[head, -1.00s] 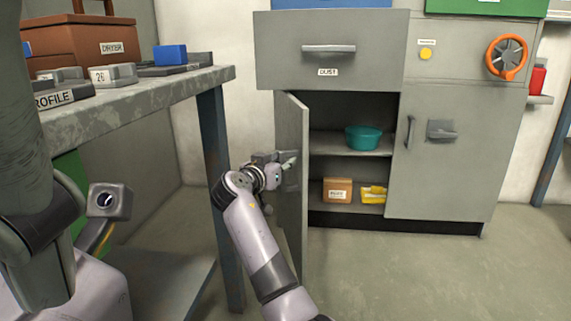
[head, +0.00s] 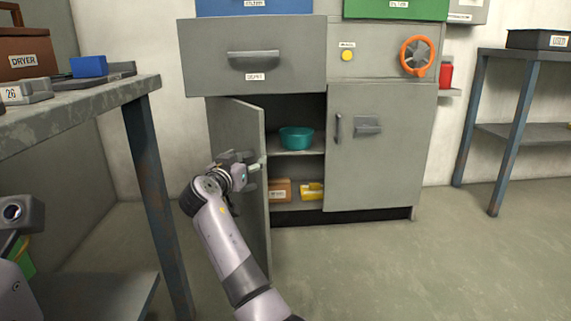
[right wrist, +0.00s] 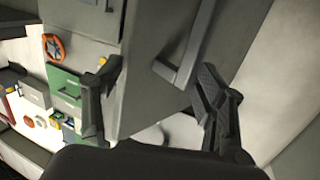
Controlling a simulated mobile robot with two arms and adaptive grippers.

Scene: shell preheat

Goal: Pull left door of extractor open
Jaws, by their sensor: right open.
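The grey left door (head: 232,135) of the extractor stands partly open, showing its outer face in the head view. My right gripper (head: 256,175) is at this outer face, near the free edge. In the right wrist view, my right gripper (right wrist: 160,98) is open, its two fingers spread apart. The door's bar handle (right wrist: 188,50) shows between the fingers, nearer the right one, and I see no grip on it. Whether a finger touches the door, I cannot tell. In the head view, the gripper hides the door's handle.
Inside the extractor are a teal bowl (head: 296,138), a brown box (head: 280,190) and a yellow item (head: 312,190). The right door (head: 382,150) is shut. A workbench (head: 70,115) stands close on the left. The floor (head: 400,270) in front and to the right is clear.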

